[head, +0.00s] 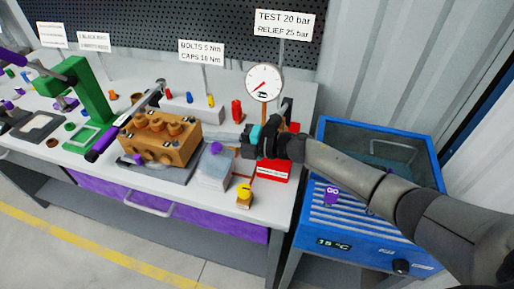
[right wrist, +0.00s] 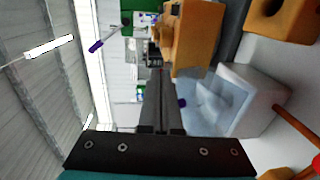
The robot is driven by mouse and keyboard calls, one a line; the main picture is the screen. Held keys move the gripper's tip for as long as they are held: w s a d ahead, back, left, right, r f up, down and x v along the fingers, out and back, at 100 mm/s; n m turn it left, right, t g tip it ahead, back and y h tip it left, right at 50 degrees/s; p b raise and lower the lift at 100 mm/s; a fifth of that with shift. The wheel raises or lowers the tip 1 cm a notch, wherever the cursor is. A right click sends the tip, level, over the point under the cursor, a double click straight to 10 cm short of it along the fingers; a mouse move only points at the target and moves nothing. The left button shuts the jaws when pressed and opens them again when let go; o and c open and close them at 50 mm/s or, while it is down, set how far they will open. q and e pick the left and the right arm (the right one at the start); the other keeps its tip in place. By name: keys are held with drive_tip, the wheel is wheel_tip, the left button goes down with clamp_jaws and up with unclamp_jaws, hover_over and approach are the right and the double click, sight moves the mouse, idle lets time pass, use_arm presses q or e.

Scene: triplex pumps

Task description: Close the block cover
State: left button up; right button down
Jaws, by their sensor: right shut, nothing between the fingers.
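A pale grey, partly see-through box with a small purple knob, which looks like the block with its cover (head: 212,168), stands on the bench right of the brass pump body. I cannot tell how far its cover is open. It also shows in the right wrist view (right wrist: 235,98), with the purple knob (right wrist: 182,103) close beside my fingers. My right gripper (head: 232,140) is shut and empty, pointing left, behind and right of the box. Its closed fingers show in the right wrist view (right wrist: 158,95). My left gripper is not in view.
A brass pump body (head: 160,138) sits left of the box. A pressure gauge (head: 264,82) stands behind my right gripper. A red tray (head: 270,173) and a yellow-topped fitting (head: 244,194) lie nearby. A blue bath (head: 365,235) stands at the right.

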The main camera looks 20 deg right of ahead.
drive_tip(key=shift+w+a+f+h, duration=0.1)
drive_tip(key=shift+w+a+h, duration=0.15)
drive_tip(key=shift+a+h, duration=0.15)
drive_tip(key=shift+w+a+f+p, duration=0.25)
drive_tip(key=shift+a+f+p, duration=0.1)
drive_tip(key=shift+p, duration=0.2)
drive_tip(key=shift+d, duration=0.15)
idle(0.3)
